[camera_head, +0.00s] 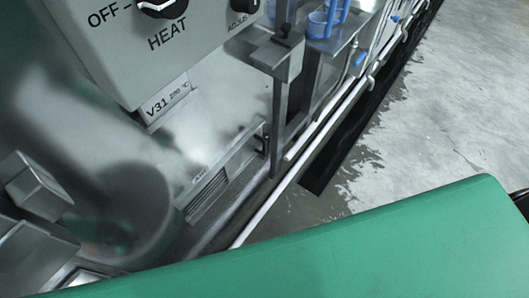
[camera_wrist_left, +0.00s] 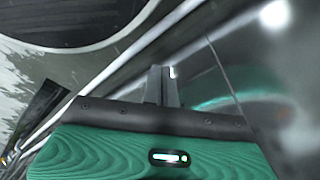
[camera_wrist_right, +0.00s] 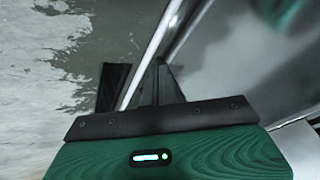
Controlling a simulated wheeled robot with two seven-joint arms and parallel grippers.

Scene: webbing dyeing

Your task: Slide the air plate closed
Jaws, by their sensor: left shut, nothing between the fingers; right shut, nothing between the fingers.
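A slotted vent (camera_head: 206,193) sits low on the grey machine's front in the head view. A narrow flat plate (camera_head: 236,156) runs up and right from the slots and ends near a small dark handle (camera_head: 262,138). The slots are in plain sight. My left gripper (camera_wrist_left: 162,70) shows in the left wrist view, fingers shut and empty, close to shiny grey metal. My right gripper (camera_wrist_right: 159,62) shows in the right wrist view, fingers shut and empty, in front of a pale rail and floor. Neither gripper's fingers show in the head view, and neither visibly touches the plate.
A control box (camera_head: 110,45) with a HEAT knob overhangs the vent, with a V31 label (camera_head: 167,101) below it. A grey post (camera_head: 277,125) stands right of the handle. A white pipe (camera_head: 330,126) runs along the machine's edge. Open concrete floor (camera_head: 440,120) lies to the right.

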